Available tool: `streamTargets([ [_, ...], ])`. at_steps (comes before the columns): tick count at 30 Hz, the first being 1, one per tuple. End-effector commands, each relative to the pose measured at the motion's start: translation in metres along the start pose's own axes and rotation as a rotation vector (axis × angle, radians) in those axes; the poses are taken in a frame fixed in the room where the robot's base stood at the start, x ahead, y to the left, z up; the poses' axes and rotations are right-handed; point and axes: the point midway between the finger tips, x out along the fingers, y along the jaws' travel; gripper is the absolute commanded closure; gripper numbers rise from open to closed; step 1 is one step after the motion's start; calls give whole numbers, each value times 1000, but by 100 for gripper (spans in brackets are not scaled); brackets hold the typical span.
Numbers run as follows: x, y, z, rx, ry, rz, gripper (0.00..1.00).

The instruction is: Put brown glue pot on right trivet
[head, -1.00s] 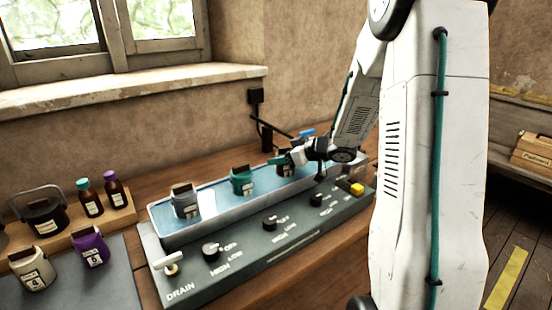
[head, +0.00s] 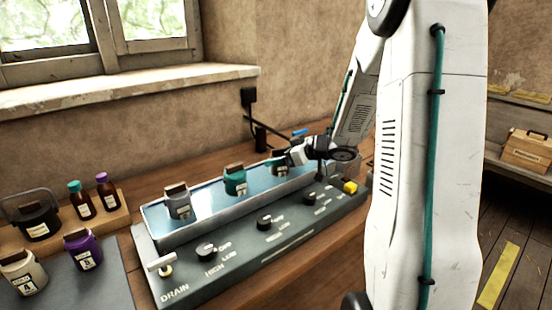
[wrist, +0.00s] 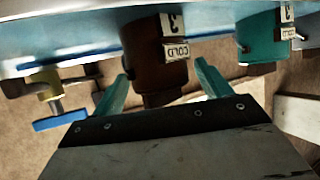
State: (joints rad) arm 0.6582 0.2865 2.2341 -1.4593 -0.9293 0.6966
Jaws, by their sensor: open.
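The brown glue pot (wrist: 150,55) appears upside down in the wrist view, with a "COLD" label and a number that looks like 3. In the head view it (head: 279,169) is partly hidden by my gripper, at the right end of the water bath (head: 207,213). My gripper (wrist: 164,78) is open. Its two teal fingers lie to either side of the pot's handle end, with visible gaps, and no grip shows. I cannot make out the right trivet in either view.
A teal pot (head: 235,180) and a grey pot (head: 178,202) stand in the bath. A control panel with knobs and a drain lever (head: 161,265) runs along the front. Purple (head: 83,250) and cream (head: 22,273) pots stand on a dark mat at left.

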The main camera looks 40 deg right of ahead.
Motion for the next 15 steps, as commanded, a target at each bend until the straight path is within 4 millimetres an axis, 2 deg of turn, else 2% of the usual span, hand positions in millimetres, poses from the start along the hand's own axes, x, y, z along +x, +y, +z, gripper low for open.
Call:
streamTargets([
  [3, -28, 1, 0, -1, 1, 5, 23],
  [9, -70, 1, 0, 1, 1, 4, 23],
  [15, -95, 0, 0, 0, 1, 2, 23],
])
